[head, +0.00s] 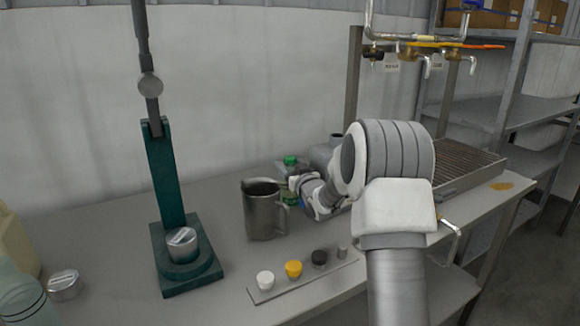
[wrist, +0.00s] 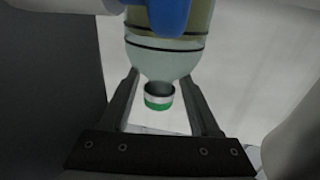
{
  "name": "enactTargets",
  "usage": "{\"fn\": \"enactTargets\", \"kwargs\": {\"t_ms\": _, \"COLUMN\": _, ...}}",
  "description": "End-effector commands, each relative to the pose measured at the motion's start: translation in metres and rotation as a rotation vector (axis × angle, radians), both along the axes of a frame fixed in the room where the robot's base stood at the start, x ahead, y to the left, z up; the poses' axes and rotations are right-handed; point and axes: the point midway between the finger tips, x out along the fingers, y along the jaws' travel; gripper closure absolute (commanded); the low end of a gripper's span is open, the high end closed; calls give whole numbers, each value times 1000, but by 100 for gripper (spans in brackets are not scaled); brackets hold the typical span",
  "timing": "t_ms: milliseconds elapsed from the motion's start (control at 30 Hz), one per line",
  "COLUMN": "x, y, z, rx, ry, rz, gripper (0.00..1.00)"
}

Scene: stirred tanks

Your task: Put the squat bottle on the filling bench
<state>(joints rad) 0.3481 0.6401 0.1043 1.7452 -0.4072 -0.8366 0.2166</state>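A pale, see-through bottle with dark rings and a green-and-silver cap (wrist: 159,97) fills the upper middle of the wrist view, appearing cap-down there. My gripper (wrist: 161,82) has one finger on each side of its shoulder. Whether the fingers press on it or stand just apart, I cannot tell. In the head view my arm reaches over the grey filling bench (head: 120,235), and its end is partly hidden beside a green cap (head: 290,160) behind the metal jug (head: 262,212). I cannot tell for sure which bottle is the squat one.
A green press (head: 168,190) holding a silver-lidded piece stands left on the bench. A strip (head: 285,288) with several small caps lies at the front. A pale ringed bottle (head: 22,292) and a silver lid (head: 65,285) are far left. A brown grate (head: 460,160) and overhead pipes are right.

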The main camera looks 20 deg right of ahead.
Motion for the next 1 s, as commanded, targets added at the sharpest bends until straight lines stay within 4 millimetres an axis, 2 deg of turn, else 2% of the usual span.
{"fn": "enactTargets", "kwargs": {"t_ms": 367, "x": -3, "y": 0, "z": 4, "rx": 0, "ry": 1, "rz": 0, "gripper": 37}}
{"fn": "enactTargets", "kwargs": {"t_ms": 567, "x": -33, "y": -1, "z": 4, "rx": 0, "ry": 1, "rz": -1, "gripper": 37}}
{"fn": "enactTargets", "kwargs": {"t_ms": 800, "x": -79, "y": -3, "z": 4, "rx": 1, "ry": 0, "rz": -1, "gripper": 37}}
{"fn": "enactTargets", "kwargs": {"t_ms": 1000, "x": -107, "y": -4, "z": 3, "rx": 0, "ry": 0, "rz": -1, "gripper": 37}}
